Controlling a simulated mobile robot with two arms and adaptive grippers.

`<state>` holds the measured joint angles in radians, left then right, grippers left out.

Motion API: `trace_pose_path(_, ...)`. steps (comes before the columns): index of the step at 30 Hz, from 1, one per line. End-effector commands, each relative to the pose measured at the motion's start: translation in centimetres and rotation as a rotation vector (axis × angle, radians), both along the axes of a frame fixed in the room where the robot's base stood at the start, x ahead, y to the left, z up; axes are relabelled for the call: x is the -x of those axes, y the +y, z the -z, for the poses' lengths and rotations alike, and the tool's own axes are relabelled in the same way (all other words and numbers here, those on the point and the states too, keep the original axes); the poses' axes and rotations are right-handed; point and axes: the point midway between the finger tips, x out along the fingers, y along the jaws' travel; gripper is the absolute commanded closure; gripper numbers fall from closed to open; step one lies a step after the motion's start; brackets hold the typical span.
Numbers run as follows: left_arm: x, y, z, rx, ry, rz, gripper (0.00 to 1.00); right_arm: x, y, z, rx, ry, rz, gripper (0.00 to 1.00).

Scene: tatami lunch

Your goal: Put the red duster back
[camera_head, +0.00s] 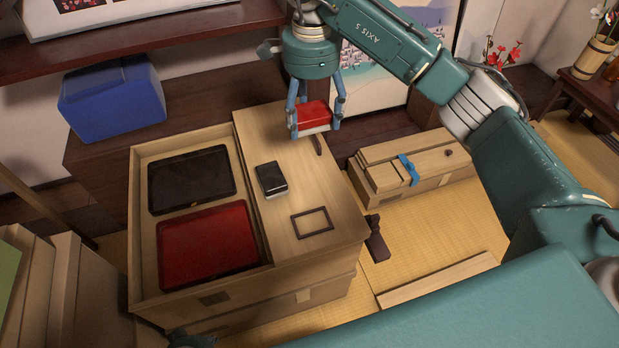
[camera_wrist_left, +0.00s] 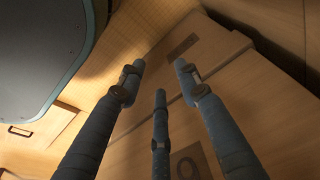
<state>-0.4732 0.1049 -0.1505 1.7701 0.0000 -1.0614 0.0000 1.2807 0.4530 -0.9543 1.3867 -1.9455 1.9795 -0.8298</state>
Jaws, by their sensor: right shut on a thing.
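The red duster (camera_head: 314,114), a red block with a pale underside, is between the fingers of my right gripper (camera_head: 315,128). The gripper is shut on it, at the far right end of the wooden cabinet top (camera_head: 285,138). I cannot tell whether the duster touches the top. A similar black duster (camera_head: 271,180) lies on the same top. A thin dark rectangular outline (camera_head: 312,222) is marked near the front, with nothing on it. My left gripper (camera_wrist_left: 160,85) has its fingers spread and empty, beside a wooden drawer front in the left wrist view.
Left of the cabinet top, a recess holds a black tray (camera_head: 190,178) and a red tray (camera_head: 208,240). A blue box (camera_head: 112,100) stands behind. A wooden box with a blue strap (camera_head: 408,168) lies on the tatami to the right. A small dark strip (camera_head: 318,145) lies below the duster.

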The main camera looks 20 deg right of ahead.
Motion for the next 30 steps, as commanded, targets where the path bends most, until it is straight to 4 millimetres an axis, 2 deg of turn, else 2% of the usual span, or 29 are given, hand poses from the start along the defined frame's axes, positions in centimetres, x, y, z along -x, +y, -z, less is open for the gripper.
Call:
trace_pose_path(1, 0.7, 0.1, 2.0, -0.002, 0.013, 0.001, 0.66, 0.0, 0.0, 0.0, 0.000, -0.001, 0.000, 0.51)
trace_pose_path(3, 1.4, 0.2, 4.1, -0.003, 0.022, 0.003, 0.66, 0.0, 0.0, 0.0, 0.000, -0.001, -0.001, 0.51)
trace_pose_path(6, 2.4, 0.3, 6.3, -0.003, 0.030, 0.005, 0.66, 0.0, 0.0, -0.1, 0.000, -0.001, -0.001, 0.51)
trace_pose_path(10, 3.1, 0.4, 7.8, -0.003, 0.035, 0.007, 0.66, 0.0, 0.0, 0.0, 0.000, 0.000, -0.001, 0.51)
trace_pose_path(14, 3.1, 0.3, 8.1, -0.003, 0.033, 0.007, 0.66, 0.1, 0.0, 1.4, -0.001, 0.003, -0.001, 0.51)
trace_pose_path(24, 1.8, 0.2, 6.1, -0.002, 0.021, 0.004, 0.66, 0.2, 0.0, 10.4, -0.001, 0.006, -0.001, 0.51)
trace_pose_path(30, 1.2, 0.1, 5.0, -0.001, 0.014, 0.003, 0.66, 0.1, 0.0, 14.5, -0.001, 0.002, -0.002, 0.51)
